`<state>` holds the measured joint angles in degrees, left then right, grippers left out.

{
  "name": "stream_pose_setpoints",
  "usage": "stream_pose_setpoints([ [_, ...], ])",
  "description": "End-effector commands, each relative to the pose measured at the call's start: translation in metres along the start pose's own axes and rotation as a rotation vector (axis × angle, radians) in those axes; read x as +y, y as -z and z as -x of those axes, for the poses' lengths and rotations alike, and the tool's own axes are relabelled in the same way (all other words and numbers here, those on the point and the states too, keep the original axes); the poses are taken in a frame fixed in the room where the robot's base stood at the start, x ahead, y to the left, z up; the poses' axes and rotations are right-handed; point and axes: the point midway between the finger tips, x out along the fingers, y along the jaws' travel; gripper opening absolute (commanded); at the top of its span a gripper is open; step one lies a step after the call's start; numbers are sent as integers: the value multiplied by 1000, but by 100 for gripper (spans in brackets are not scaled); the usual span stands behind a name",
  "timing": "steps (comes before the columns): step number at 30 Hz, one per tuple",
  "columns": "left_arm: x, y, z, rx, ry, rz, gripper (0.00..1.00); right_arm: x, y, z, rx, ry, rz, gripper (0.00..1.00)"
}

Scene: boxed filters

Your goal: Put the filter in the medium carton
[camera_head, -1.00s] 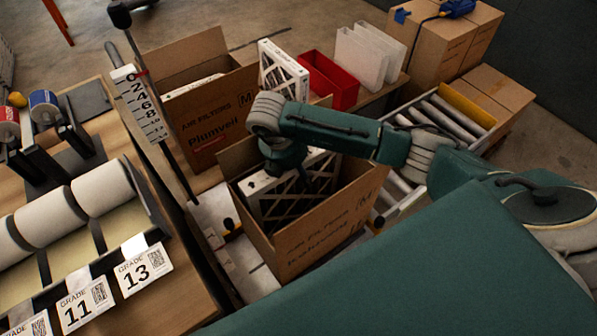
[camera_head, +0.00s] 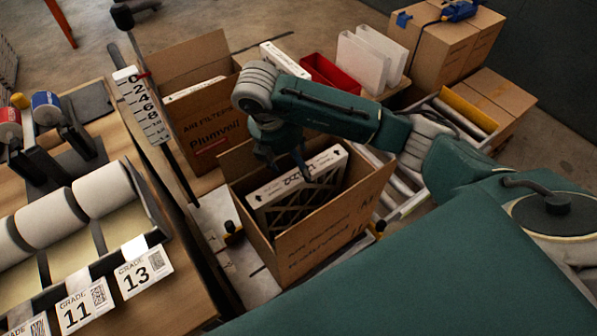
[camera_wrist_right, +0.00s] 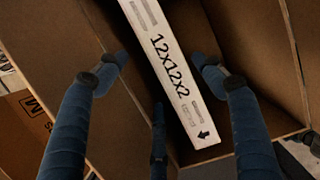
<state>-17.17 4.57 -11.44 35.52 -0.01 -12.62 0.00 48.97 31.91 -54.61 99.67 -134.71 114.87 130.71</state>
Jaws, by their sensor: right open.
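A white-edged filter (camera_head: 290,184) with a dark lattice face stands tilted inside the open front carton (camera_head: 325,225). In the right wrist view the filter (camera_wrist_right: 172,85) is marked 12x12x2. My right gripper (camera_head: 296,166) is above the filter at the carton's mouth. In the right wrist view its fingers (camera_wrist_right: 160,68) are spread on either side of the filter, with gaps. The carton behind, marked Plumvell (camera_head: 215,125), holds a white-edged item; in the right wrist view an M shows on a carton (camera_wrist_right: 30,105) at left. The front carton's size mark is not readable. My left gripper is out of view.
Another filter (camera_head: 285,58), a red bin (camera_head: 330,74) and white translucent bins (camera_head: 370,58) stand behind my arm. A roller conveyor (camera_head: 405,190) lies right of the front carton. A rack of rolls (camera_head: 100,190) and a numbered scale (camera_head: 143,105) stand left.

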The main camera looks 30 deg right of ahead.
Motion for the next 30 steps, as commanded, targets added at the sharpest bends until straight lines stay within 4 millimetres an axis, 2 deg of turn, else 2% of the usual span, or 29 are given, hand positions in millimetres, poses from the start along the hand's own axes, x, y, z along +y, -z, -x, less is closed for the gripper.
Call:
stream_pose_setpoints([
  [1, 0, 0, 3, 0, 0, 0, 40, 2, -1, 14, -2, -6, 2, 68],
  [3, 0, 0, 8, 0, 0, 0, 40, 2, -2, 28, -4, -6, 1, 68],
  [9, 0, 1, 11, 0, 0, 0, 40, 1, -1, 48, -1, -2, 1, 68],
  [26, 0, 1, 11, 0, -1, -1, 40, 0, 0, 51, 0, 1, 0, 68],
  [30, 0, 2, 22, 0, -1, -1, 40, 0, -3, 61, 0, 0, 0, 68],
])
